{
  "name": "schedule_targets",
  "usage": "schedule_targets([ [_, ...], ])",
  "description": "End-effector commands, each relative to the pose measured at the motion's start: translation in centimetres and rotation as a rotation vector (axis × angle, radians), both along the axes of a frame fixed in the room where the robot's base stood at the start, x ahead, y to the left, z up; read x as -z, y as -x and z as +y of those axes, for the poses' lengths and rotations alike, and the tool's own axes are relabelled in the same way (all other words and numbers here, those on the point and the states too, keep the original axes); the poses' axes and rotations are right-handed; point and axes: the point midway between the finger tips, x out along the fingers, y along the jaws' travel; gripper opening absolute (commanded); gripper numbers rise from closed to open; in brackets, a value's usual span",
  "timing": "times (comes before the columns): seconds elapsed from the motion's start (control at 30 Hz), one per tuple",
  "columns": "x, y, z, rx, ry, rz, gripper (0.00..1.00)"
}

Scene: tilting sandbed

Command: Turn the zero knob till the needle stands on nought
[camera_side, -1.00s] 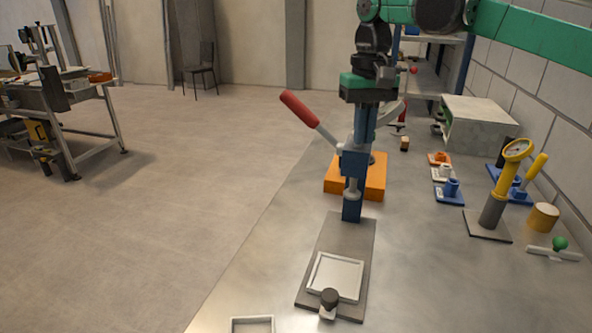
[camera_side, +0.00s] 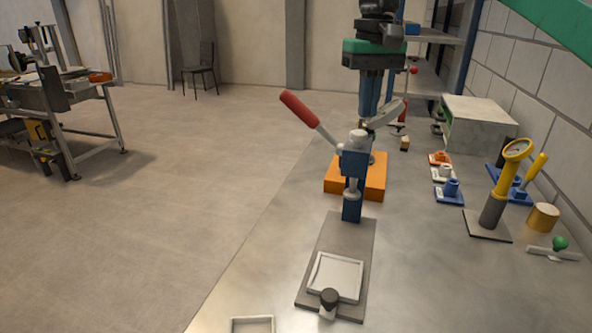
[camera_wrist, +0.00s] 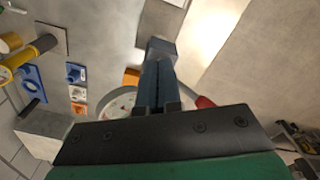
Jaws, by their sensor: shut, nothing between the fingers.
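My gripper (camera_side: 368,112) is shut and empty, pointing down above the orange block (camera_side: 376,178) and just behind the top of the blue lever press in the side view. A round pale dial (camera_side: 388,114) stands tilted over the block, edge-on there, so its needle cannot be read. In the wrist view my shut fingers (camera_wrist: 158,66) cover part of the pale dial (camera_wrist: 117,104); the needle's reading is too small to tell. No zero knob can be made out for sure. A yellow-rimmed gauge (camera_side: 517,150) stands at the right, its needle unreadable.
The blue press (camera_side: 353,164) with its red-handled lever (camera_side: 300,108) stands close in front of my gripper. Small blue and orange fixtures (camera_side: 449,190) and a grey box (camera_side: 478,122) lie to the right. The bench between press and fixtures is clear.

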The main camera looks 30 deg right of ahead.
Motion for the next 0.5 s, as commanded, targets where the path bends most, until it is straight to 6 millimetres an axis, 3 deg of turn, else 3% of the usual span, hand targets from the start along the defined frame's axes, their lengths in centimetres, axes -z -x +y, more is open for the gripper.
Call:
schedule_targets([
  [0.17,-1.33,0.02,0.00,0.000,0.000,0.000,0.00],
  [0.5,-1.48,0.07,-0.02,0.000,0.002,-0.008,0.00],
])
